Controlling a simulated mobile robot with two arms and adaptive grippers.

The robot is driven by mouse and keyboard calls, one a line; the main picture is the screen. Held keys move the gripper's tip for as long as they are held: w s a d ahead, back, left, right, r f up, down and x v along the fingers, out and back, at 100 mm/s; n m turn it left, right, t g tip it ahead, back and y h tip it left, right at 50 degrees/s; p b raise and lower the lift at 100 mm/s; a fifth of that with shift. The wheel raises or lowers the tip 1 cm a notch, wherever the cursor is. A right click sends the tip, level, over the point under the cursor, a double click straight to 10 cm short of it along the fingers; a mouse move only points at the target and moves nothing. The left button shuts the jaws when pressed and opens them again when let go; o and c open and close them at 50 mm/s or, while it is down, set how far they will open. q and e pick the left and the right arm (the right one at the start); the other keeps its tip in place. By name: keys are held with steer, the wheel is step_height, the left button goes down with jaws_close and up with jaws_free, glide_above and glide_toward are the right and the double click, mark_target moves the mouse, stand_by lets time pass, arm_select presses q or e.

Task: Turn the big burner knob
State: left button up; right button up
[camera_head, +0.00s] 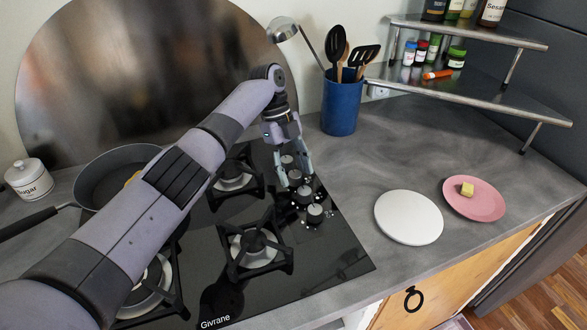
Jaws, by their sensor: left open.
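A column of several burner knobs runs along the right side of the black glass cooktop (338,260). The nearest knob (315,213) and the one behind it (304,195) stand clear of my fingers, with white marks around them. My left gripper (295,179) points down over the farther knobs, its two fingers apart. A farther knob (287,160) shows between the fingers. I cannot tell whether the fingers touch a knob, nor which knob is the big one. My right gripper is out of view.
My left arm crosses the cooktop and hides part of it. A pan (95,180) sits at the back left. A blue utensil pot (341,105) stands behind the gripper. A white plate (408,217) and a pink plate (488,205) lie to the right.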

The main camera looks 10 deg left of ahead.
arm_select(q)
steer(key=v, duration=0.7)
steer(key=shift+r, duration=0.25)
